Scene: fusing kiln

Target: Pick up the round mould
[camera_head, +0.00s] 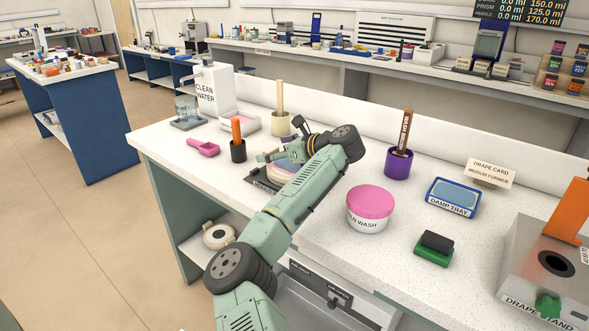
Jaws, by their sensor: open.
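I cannot tell for certain which thing is the round mould. A pale round piece (280,174) sits on a dark labelled base on the white worktop, largely hidden behind my arm. Another pale round thing with a ring-like top (218,236) lies on the lower shelf at the left. My gripper (268,157) is open, just above or beside the piece on the dark base, with its fingers pointing left. I see nothing held in it. The exact gap between the fingers and the piece is not clear.
Right of my arm are a pink-lidded tub (370,203), a purple brush pot (397,164), and a blue damp tray (453,197).

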